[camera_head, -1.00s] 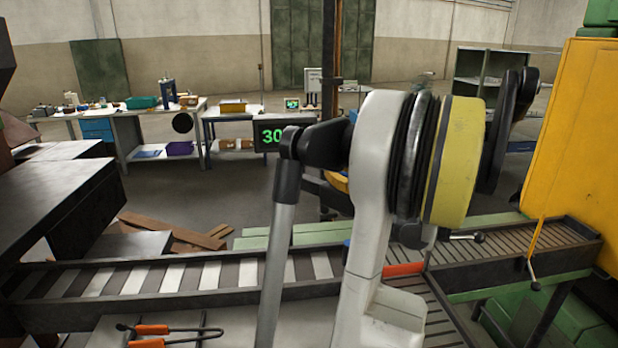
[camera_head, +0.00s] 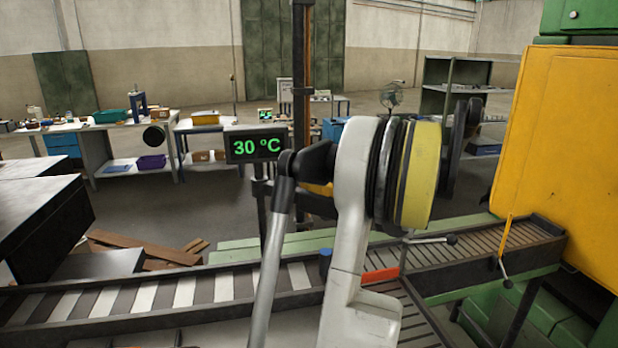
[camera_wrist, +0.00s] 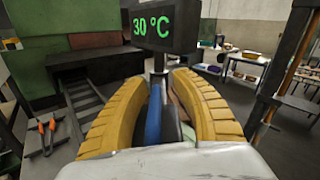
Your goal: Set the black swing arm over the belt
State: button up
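My gripper is mostly hidden behind my own arm in the head view, where a bit of a yellow finger (camera_head: 318,189) shows. In the wrist view its two yellow fingers (camera_wrist: 160,85) are spread apart, with a blue bar (camera_wrist: 153,115) showing in the gap between them. No grip on the bar is visible. A blue upright piece (camera_head: 325,263) stands at the belt's edge in the head view, below the gripper. The belt (camera_head: 205,290) has light and dark slats and runs across the front. I cannot clearly make out the black swing arm; my arm covers part of that area.
A red bar (camera_head: 381,276) lies at the junction with the right roller track (camera_head: 480,247). A yellow cabinet (camera_head: 560,150) stands at right. The 30 °C display (camera_head: 257,145) stands beyond the belt. Orange-handled tongs (camera_wrist: 47,130) lie at left.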

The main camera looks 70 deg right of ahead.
jog(key=shift+a, duration=0.1)
jog(key=s+a, duration=0.2)
jog(key=s, duration=0.9)
jog(key=shift+s, duration=0.4)
